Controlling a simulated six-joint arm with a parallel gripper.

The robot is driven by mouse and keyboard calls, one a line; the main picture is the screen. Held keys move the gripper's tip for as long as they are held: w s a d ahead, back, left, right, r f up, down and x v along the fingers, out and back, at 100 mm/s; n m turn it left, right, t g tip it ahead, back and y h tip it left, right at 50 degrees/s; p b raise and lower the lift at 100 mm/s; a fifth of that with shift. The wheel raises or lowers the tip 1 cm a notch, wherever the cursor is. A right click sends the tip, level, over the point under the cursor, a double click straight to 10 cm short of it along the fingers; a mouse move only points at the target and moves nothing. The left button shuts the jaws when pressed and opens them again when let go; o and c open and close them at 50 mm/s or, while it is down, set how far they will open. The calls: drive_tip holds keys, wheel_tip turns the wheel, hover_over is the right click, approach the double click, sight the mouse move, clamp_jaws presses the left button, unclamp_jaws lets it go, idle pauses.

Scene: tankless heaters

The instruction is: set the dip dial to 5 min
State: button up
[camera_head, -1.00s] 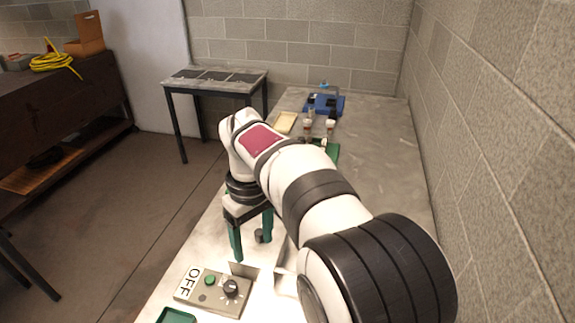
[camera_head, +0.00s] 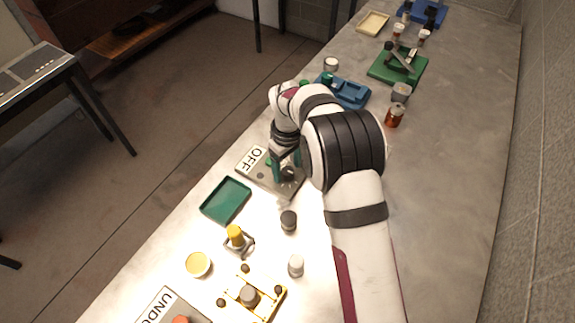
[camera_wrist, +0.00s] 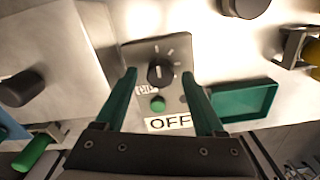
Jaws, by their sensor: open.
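The dial is a black round knob (camera_wrist: 160,72) on a grey panel (camera_wrist: 143,50) with white tick marks around it. A white line shows on the knob, but its exact setting is too small to read. The panel carries a green button (camera_wrist: 158,104), an OFF label (camera_wrist: 168,122) and a small label I cannot read. In the head view the panel (camera_head: 250,178) lies on the bench, with the knob partly hidden by my gripper (camera_head: 287,168). My gripper (camera_wrist: 159,74) is open, its green fingers on either side of the knob in the wrist view, with visible gaps.
A green tray (camera_head: 226,201) lies close beside the panel. A dark knob-like piece (camera_head: 289,221) and a yellow-topped fixture (camera_head: 236,237) stand nearby. A blue fixture (camera_head: 348,92) and a green one (camera_head: 398,66) are further back.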

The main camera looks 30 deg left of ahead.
drive_tip(key=shift+f, duration=0.1)
clamp_jaws()
idle(0.3)
drive_tip(key=m, duration=0.4)
drive_tip(key=shift+m, duration=2.4)
unclamp_jaws()
